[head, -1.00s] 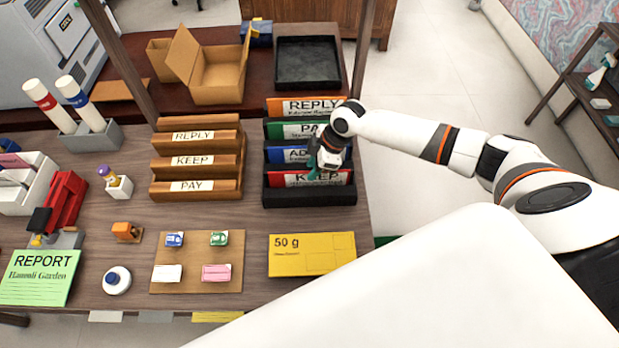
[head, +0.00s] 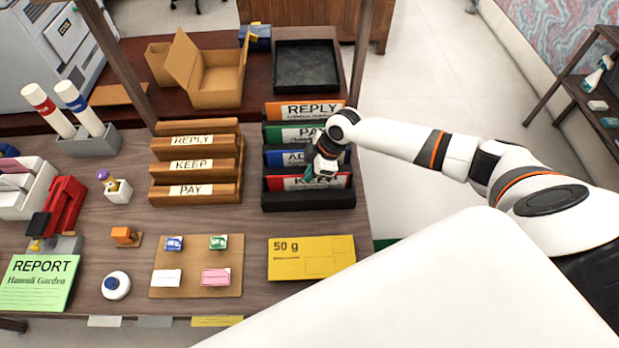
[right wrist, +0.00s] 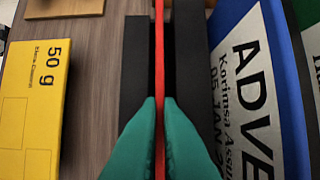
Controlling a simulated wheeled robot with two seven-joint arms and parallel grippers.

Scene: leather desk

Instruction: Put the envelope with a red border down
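The envelope with a red border (head: 281,184), marked KEEP, stands in the front slot of the black rack (head: 308,200). My right gripper (head: 312,173) is at its top edge and covers part of its face. In the right wrist view, the red edge of the envelope (right wrist: 159,60) runs between the two green fingertips (right wrist: 160,105), which press on it from both sides. Dark rack walls lie on either side of it. My left gripper is not in view.
Blue (head: 279,157), green (head: 280,133) and orange (head: 305,109) bordered envelopes stand behind in the same rack. A wooden rack (head: 195,197) is to the left. A yellow 50 g envelope (head: 311,263) lies flat in front, with bare desk between.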

